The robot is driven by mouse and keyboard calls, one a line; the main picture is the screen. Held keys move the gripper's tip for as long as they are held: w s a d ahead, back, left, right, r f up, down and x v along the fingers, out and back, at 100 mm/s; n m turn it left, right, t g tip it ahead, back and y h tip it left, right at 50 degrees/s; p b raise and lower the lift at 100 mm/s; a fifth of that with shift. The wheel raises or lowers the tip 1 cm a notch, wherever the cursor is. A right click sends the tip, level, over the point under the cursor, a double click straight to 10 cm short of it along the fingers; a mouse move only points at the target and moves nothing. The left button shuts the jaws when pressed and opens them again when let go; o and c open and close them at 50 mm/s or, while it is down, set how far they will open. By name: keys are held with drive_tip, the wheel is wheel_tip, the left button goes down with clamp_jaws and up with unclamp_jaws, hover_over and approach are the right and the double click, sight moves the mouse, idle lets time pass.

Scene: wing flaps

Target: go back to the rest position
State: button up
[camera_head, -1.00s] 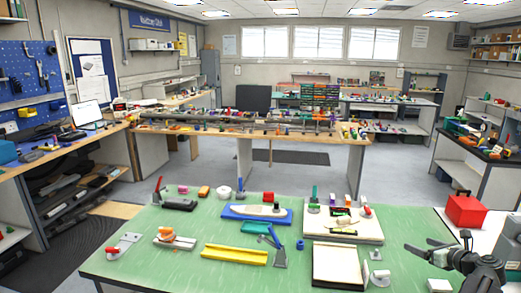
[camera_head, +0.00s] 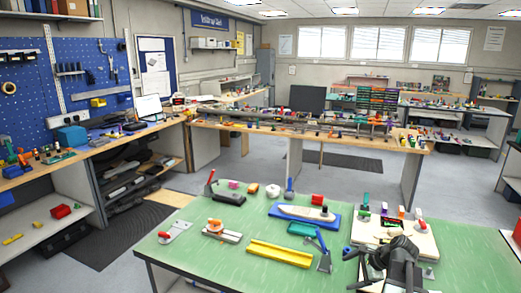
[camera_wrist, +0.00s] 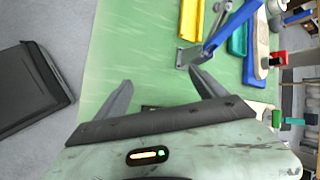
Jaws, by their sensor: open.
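My gripper (camera_head: 358,268) is at the lower right of the head view, over the front of the green workbench (camera_head: 225,265). In the wrist view the two dark fingers of my gripper (camera_wrist: 163,92) stand wide apart with only green bench top between them. Nothing is held. A clamp with a blue handle (camera_wrist: 232,28) shows just beyond the right finger in the wrist view; it also stands on the bench in the head view (camera_head: 324,256). My arm hides part of the white tray at the right.
A yellow channel (camera_head: 280,254), a blue tray (camera_head: 335,221) with a pale part, and a white tray (camera_head: 425,245) lie on the bench. Small clamps and blocks surround them. A long wooden table (camera_head: 300,135) stands behind.

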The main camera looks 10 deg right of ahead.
drive_tip(key=a+f+n+g, duration=0.1)
drive_tip(key=a+n, duration=0.2)
drive_tip(key=a, duration=0.3)
drive_tip(key=a+f+n+g, duration=0.1)
drive_tip(key=a+n+g, duration=0.1)
drive_tip(key=a+n, duration=0.2)
drive_tip(key=a+f+n+g, duration=0.1)
drive_tip(key=a+n, duration=0.3)
drive_tip(key=a, duration=0.6)
drive_tip(key=shift+w+a+f+g+h, duration=0.2)
drive_tip(key=shift+f+g+h, duration=0.1)
drive_tip(key=shift+h, duration=0.1)
drive_tip(key=s+a+f+n+g+h, duration=0.15)
drive_tip(key=s+a+n, duration=0.25)
drive_tip(key=a+n, duration=0.55)
wheel_tip(320, 180, down, 10)
drive_tip(key=a+h+b, duration=0.1)
drive_tip(key=a+b, duration=0.1)
drive_tip(key=b, duration=0.8)
drive_tip(key=shift+a, duration=0.3)
drive_tip(key=shift+w+r+m+g, duration=0.1)
drive_tip(key=shift+m+g, duration=0.15)
